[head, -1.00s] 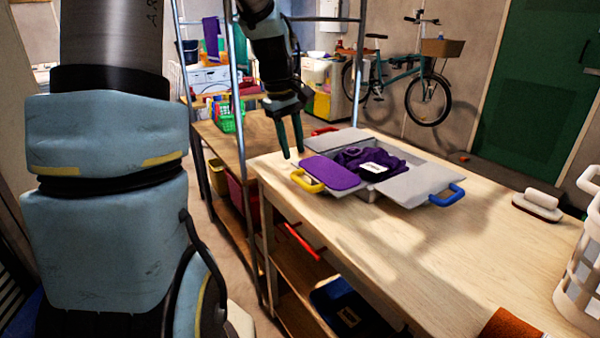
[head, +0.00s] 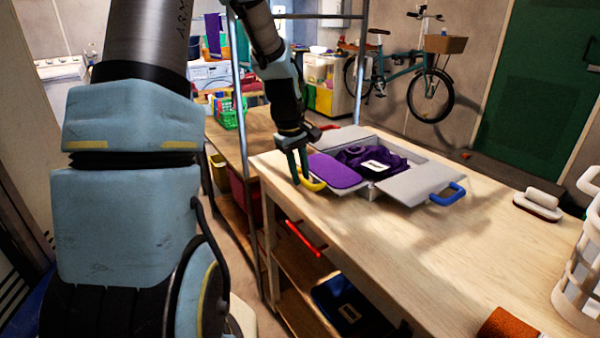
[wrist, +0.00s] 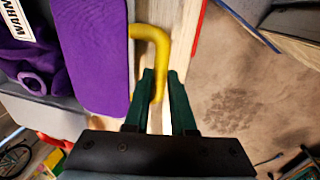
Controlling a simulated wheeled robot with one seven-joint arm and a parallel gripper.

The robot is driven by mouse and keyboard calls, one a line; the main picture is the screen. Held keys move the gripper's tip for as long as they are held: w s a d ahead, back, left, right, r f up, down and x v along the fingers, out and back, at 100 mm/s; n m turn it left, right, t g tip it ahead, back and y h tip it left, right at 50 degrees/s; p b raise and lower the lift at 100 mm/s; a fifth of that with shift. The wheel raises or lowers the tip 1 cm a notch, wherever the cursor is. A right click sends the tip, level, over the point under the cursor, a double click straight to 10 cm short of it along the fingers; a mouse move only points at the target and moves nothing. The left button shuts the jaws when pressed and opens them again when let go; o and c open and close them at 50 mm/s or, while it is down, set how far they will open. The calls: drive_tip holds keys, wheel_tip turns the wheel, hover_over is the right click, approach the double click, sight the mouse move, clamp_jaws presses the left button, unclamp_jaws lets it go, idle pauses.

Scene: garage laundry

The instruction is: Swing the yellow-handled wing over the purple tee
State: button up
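The folding board lies on the wooden table with its wings spread flat. Its yellow-handled wing (head: 335,170) has a purple top and lies at the left. The purple tee (head: 362,157), with a white label, lies bunched on the middle panel. My gripper (head: 299,178) points down at the yellow handle. In the wrist view, the handle (wrist: 157,42) runs down into the gap between my green fingers (wrist: 160,76), which stand apart. I cannot tell whether either finger touches it.
The grey wing with a blue handle (head: 448,194) lies at the right. A white brush (head: 540,203) and a white basket (head: 580,270) stand further right. A metal rack post (head: 240,130) rises close left of my arm.

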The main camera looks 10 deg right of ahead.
clamp_jaws()
idle(1.1)
